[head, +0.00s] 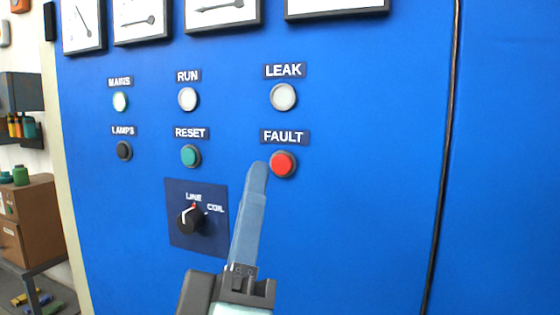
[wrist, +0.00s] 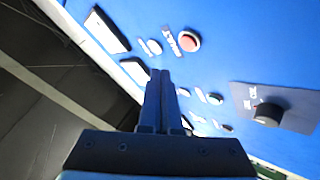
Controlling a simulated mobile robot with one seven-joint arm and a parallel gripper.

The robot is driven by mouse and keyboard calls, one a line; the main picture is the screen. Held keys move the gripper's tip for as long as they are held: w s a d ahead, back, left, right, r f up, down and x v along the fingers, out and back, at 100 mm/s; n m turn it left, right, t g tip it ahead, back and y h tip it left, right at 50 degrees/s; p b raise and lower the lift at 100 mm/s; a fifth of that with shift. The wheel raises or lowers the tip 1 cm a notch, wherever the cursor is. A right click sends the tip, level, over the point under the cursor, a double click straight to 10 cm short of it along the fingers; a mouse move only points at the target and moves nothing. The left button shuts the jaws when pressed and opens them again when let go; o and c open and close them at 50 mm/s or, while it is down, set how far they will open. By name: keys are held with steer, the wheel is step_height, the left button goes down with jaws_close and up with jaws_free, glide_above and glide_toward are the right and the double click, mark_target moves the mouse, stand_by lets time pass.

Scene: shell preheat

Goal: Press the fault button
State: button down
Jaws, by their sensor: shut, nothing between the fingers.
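My gripper also shows in the wrist view (wrist: 162,76). I cannot tell how far the tips are from the panel, but no contact with the button is visible.
The green reset button (head: 190,155) and the LINE/COIL knob (head: 190,220) are left of my gripper. The leak lamp (head: 283,97) is above the fault button. Gauges line the panel top. The panel right of the fault button is bare up to a dark vertical seam (head: 444,150).

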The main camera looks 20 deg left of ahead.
steer(key=shift+w+d, duration=0.15)
steer(key=shift+w, duration=1.7)
steer(key=shift+w, duration=0.1)
stand_by(0.6)
steer(key=shift+w, duration=0.3)
steer(key=shift+w+b, duration=0.35)
steer(key=shift+w, duration=0.1)
stand_by(0.5)
steer(key=shift+s, duration=0.85)
steer(key=shift+s, duration=2.5)
